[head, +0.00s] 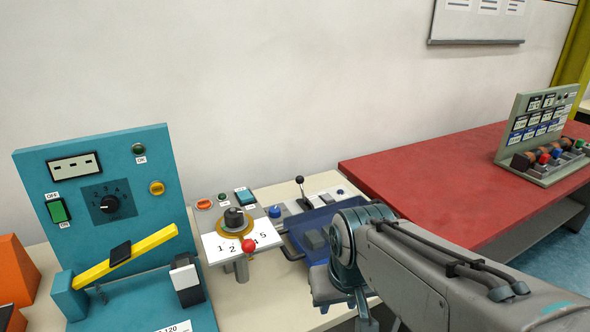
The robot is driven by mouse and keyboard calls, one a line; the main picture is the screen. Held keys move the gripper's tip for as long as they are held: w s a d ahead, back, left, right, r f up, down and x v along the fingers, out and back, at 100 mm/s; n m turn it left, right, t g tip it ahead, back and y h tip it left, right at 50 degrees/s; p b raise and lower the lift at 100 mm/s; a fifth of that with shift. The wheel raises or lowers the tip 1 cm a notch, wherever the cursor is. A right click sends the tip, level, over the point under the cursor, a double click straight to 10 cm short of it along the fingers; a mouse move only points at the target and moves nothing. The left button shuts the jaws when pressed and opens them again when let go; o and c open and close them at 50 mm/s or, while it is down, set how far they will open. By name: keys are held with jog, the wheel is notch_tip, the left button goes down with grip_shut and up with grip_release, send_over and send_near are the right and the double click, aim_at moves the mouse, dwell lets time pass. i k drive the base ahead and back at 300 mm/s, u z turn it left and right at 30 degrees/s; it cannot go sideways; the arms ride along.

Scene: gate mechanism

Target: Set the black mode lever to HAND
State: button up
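A lever with a black ball knob (300,181) and a thin metal shaft stands on a small light panel behind the middle of the bench. It looks near upright, with its knob tipped slightly left. No HAND label is readable at this size, so I cannot tell which mode it is in. My arm comes in from the lower right, and its wrist is in front of and to the right of the lever, apart from it. My gripper (326,286) is near the bench's front edge, and its fingers are not clear enough to show whether it is open.
A blue tray-like part (322,222) lies between the lever and my wrist. A numbered plate (232,248) with a black knob and red ball is to the left. A teal panel (140,175) with a yellow bar stands far left. The red table (430,180) is mostly clear.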

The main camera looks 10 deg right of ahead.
aim_at(300, 179)
jog(key=z, duration=0.85)
jog(key=i, duration=0.4)
jog(key=u, duration=2.4)
jog(key=k, duration=0.9)
jog(key=z, duration=1.45)
jog(key=i, duration=0.75)
